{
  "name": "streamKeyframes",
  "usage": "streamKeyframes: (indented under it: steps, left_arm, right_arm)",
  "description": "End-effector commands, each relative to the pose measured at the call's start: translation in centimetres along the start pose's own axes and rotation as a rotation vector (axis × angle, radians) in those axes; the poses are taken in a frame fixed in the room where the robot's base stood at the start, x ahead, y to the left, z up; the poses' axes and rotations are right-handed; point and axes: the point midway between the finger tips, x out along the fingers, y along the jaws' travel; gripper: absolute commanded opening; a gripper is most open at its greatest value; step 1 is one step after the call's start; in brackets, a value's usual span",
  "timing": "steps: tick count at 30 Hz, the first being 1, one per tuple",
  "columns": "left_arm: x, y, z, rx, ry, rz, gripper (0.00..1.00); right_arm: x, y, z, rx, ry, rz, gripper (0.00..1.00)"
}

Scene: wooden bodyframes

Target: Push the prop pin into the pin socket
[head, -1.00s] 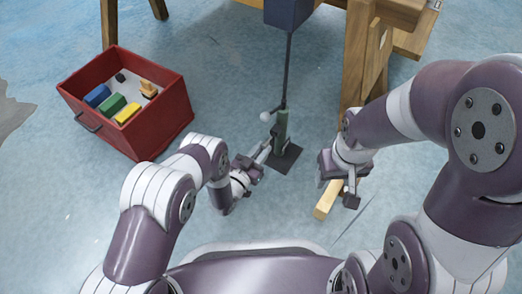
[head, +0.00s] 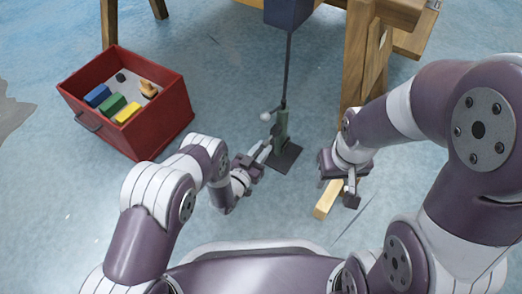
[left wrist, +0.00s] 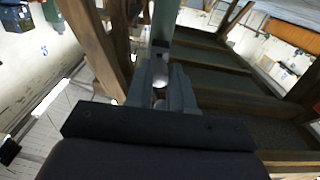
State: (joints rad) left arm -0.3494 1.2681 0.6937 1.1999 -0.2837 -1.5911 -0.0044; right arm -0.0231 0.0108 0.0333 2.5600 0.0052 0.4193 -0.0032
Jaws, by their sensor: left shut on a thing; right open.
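My left gripper (head: 265,151) is at the lower left side of a green prop post (head: 283,124) on a dark base plate (head: 284,160). In the left wrist view its jaws (left wrist: 160,92) are shut on a small pale, round-ended thing, which looks like the prop pin (left wrist: 160,80). The pin's far end and the pin socket are hidden or too small to tell, so I cannot tell how far the pin is in. A white ball knob (head: 265,116) sticks out left of the post, above my gripper. My right gripper (head: 351,192) is open and empty, right of the post.
A thin dark rod (head: 288,70) rises from the post to a blue block (head: 288,12). A red box (head: 150,128) with coloured blocks stands at left. Wooden trestle legs (head: 366,60) stand behind. A wooden bar (head: 325,203) lies on the floor below my right gripper.

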Motion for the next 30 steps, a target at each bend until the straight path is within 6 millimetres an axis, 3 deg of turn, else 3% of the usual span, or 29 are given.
streamKeyframes:
  steps: [30]
  left_arm:
    - [2.6,0.0,0.0,0.001,0.002,0.0,0.0]
  right_arm:
    - [1.3,0.0,0.2,0.0,0.0,0.0,0.57]
